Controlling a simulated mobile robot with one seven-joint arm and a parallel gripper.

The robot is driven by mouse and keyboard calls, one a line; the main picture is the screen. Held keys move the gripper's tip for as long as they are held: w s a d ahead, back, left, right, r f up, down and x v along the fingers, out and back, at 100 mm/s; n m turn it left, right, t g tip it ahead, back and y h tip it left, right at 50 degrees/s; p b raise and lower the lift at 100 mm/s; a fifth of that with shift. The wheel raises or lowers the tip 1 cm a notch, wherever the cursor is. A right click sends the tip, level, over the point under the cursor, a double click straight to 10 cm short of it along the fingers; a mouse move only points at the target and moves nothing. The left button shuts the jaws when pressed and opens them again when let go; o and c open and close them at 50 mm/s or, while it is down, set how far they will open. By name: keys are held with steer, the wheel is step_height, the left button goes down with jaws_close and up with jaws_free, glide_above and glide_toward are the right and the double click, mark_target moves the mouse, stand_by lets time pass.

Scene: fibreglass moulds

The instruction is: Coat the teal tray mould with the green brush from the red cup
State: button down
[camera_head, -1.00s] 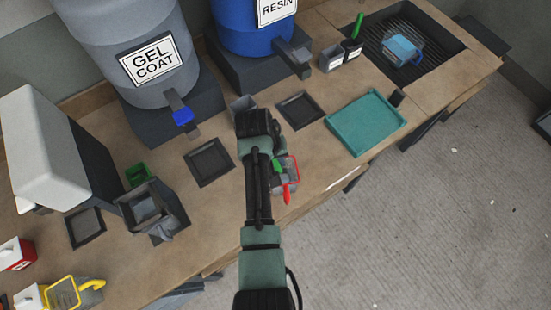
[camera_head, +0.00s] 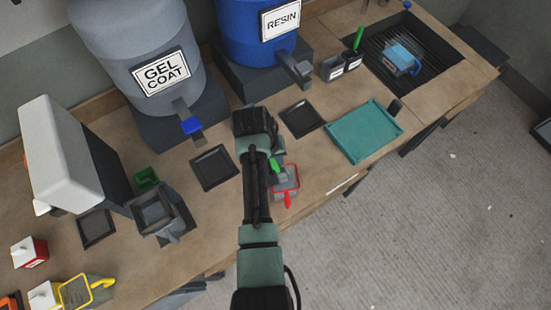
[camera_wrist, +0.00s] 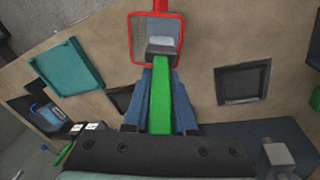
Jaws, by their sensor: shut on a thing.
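The red cup (camera_head: 287,184), a clear cup with a red rim and handle, stands on the bench in front of my arm. It also shows in the wrist view (camera_wrist: 139,40). My gripper (camera_wrist: 160,92) is shut on the green brush (camera_wrist: 160,105) by its handle. In the wrist view the brush's pale head lies within the cup's rim outline; I cannot tell how deep it is. In the head view only a bit of the green brush (camera_head: 275,165) shows beside my arm, and my fingers are hidden. The teal tray mould (camera_head: 364,133) lies flat to the right, apart from my gripper.
Gel coat (camera_head: 140,50) and resin (camera_head: 245,30) drums stand at the back. Square black trays (camera_head: 213,168) (camera_head: 301,119) lie on the bench. Small labelled pots (camera_head: 345,62), one with another green handle, stand behind the teal tray. A blue container (camera_head: 402,58) sits on the sink grating.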

steer(key=p+v, duration=0.4)
steer(key=v, duration=0.2)
steer(key=shift+w, duration=0.5)
steer(key=shift+a, duration=0.15)
steer(key=shift+w+d+v, duration=0.1)
steer(key=shift+d+v, duration=0.05)
steer(key=shift+v, duration=0.65)
steer(key=shift+w+d+v, duration=0.1)
steer(key=shift+w+v, duration=0.05)
steer(key=shift+v, duration=0.7)
steer(key=shift+w+d+v, duration=0.1)
steer(key=shift+d+v, duration=0.05)
steer(key=shift+v, duration=0.65)
